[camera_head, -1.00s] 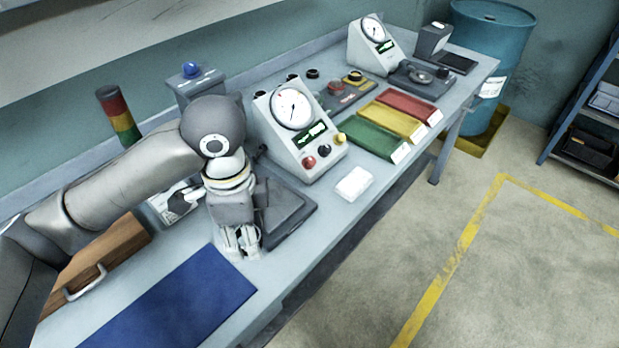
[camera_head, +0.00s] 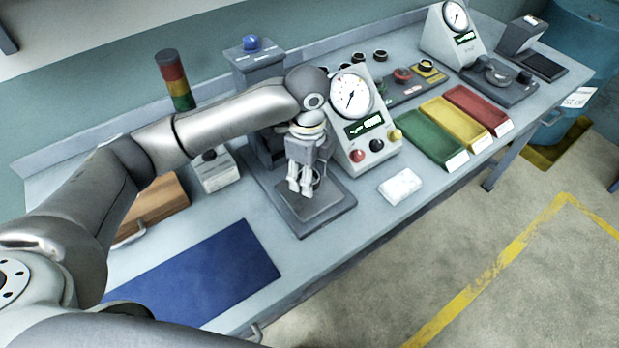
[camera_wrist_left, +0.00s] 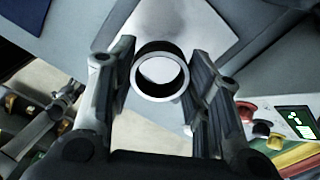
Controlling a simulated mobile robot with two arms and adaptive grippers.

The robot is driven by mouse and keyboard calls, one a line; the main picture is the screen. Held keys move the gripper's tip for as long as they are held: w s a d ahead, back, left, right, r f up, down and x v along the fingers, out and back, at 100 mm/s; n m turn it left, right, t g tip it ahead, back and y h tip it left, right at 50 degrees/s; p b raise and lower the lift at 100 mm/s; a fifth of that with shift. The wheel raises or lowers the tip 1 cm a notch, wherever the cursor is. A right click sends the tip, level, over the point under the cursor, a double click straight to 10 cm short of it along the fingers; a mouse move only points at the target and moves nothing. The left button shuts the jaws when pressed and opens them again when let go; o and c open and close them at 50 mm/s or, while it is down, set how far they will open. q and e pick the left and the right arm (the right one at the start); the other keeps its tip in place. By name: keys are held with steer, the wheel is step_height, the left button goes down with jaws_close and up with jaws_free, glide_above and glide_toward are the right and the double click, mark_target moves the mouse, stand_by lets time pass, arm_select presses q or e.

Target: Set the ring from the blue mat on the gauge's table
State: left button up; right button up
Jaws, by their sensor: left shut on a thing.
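My left gripper (camera_head: 302,187) is over the dark plate (camera_head: 330,213) in front of the dial gauge (camera_head: 350,97). It is shut on a metal ring, a short open tube with a bright rim (camera_wrist_left: 137,82), seen between its fingers in the left wrist view. In the head view the fingers mostly hide the ring. A lighter square table surface (camera_wrist_left: 195,18) shows beyond the ring in the wrist view. I cannot tell whether the ring touches it. The blue mat (camera_head: 205,275) looks bare where it shows. My right gripper is not in view.
A white pad (camera_head: 400,186) lies right of the plate. Green (camera_head: 432,139), yellow (camera_head: 455,122) and red (camera_head: 480,110) trays stand farther right. A stack light (camera_head: 174,80) and a blue-topped box (camera_head: 255,62) stand behind my left arm.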

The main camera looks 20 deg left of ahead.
arm_select(q)
steer(key=shift+w+f, duration=0.4)
steer(key=shift+f, duration=0.05)
steer(key=shift+w+a+f, duration=0.1)
steer(key=shift+w+f, duration=0.25)
steer(key=shift+f, duration=0.1)
steer(key=shift+w+f+p, duration=0.15)
steer(key=shift+f+p, duration=0.15)
steer(key=shift+f, duration=0.05)
step_height(320, 180, down, 2)
steer(key=shift+f+p, duration=0.1)
steer(key=shift+p, duration=0.4)
steer(key=shift+f, duration=0.25)
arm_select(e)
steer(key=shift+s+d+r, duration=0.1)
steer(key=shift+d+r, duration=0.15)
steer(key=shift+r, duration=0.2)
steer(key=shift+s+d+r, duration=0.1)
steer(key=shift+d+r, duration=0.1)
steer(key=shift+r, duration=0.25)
arm_select(q)
steer(key=shift+f, duration=0.15)
steer(key=o, duration=1.1)
steer(key=shift+c, duration=0.2)
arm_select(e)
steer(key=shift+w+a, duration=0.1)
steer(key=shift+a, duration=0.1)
